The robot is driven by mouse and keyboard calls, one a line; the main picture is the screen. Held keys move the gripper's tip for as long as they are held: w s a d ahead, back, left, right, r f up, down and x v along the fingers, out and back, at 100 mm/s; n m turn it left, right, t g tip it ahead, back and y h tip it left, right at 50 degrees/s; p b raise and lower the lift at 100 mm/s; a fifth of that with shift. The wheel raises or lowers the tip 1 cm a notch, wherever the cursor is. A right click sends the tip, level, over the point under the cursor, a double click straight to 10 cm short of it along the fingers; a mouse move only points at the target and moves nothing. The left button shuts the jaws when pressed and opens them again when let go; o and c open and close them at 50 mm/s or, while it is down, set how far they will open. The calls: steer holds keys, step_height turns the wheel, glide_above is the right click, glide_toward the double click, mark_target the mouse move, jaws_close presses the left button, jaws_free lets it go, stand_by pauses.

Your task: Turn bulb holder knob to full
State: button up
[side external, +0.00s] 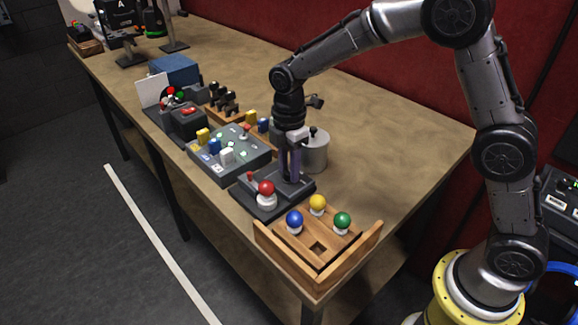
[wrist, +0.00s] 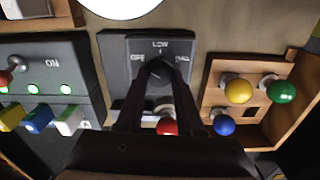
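The bulb holder (side external: 248,205) is a dark grey block with a red bulb (side external: 266,188) in a white socket. In the wrist view, the bulb holder (wrist: 115,62) carries the labels OFF, LOW and FULL around a dark knob (wrist: 158,82). My gripper (side external: 289,180) points straight down over the holder. In the wrist view, the fingertips of my gripper (wrist: 157,70) are at the knob, one on each side. The fingers and shadow hide much of the knob; its pointer direction and firm contact are unclear.
A wooden tray (side external: 265,245) with blue, yellow and green bulbs stands at the near table corner. A grey button panel (side external: 229,166) is left of the holder. A metal cylinder (side external: 315,155) stands close behind my gripper. Table space farther back is clear.

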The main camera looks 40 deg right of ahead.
jaws_close()
steer(key=shift+m, duration=0.3)
steer(key=m, duration=0.5)
steer(key=shift+m, duration=0.3)
steer(key=m, duration=0.5)
steer(key=shift+r, duration=0.1)
steer(key=m, duration=0.6)
steer(key=shift+m, duration=0.4)
steer(key=m, duration=0.5)
steer(key=shift+d+m, duration=0.1)
steer(key=shift+m, duration=0.3)
